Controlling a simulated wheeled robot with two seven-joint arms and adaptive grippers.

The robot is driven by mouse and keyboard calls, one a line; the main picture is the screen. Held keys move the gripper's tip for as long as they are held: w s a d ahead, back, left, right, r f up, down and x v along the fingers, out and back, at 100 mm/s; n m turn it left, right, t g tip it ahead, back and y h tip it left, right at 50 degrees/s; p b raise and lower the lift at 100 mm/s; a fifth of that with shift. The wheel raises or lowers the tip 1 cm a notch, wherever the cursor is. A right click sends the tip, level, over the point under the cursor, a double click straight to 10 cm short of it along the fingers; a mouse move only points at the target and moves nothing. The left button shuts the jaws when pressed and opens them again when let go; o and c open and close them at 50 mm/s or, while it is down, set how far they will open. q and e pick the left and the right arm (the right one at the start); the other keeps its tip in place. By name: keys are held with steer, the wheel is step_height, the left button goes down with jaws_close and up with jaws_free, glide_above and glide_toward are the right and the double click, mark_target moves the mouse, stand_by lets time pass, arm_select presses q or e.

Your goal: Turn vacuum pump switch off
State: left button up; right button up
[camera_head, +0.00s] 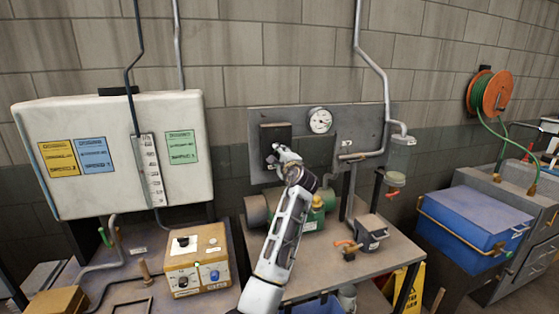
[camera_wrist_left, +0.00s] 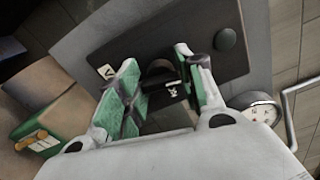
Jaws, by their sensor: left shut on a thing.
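The vacuum pump switch is a dark plate (camera_head: 276,133) on the grey wall panel (camera_head: 350,125). In the left wrist view the dark plate (camera_wrist_left: 120,45) carries a black switch knob (camera_wrist_left: 158,68) and a round dark button (camera_wrist_left: 226,39). My left gripper (camera_head: 279,155) is at the front of the plate. In the wrist view its green-padded fingers (camera_wrist_left: 160,84) stand on either side of the knob, shut on it. The knob is partly hidden by the fingers, and its setting cannot be read. The green pump (camera_head: 313,217) sits below, partly behind my arm. My right gripper is not in view.
A round gauge (camera_head: 320,120) sits right of the switch, with pipes beyond it. A control box (camera_head: 197,262) stands on the left table. A valve block (camera_head: 370,232) is on the pump table. A blue bin (camera_head: 470,222) and hose reel (camera_head: 492,93) are at right.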

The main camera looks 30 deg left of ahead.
arm_select(q)
steer(key=shift+f+n+b, duration=0.2)
steer(key=shift+n+b, duration=0.35)
steer(key=shift+n, duration=0.55)
steer(key=o, duration=1)
steer(key=shift+r, duration=0.1)
steer(key=shift+d, duration=0.1)
steer(key=shift+v, duration=5.95)
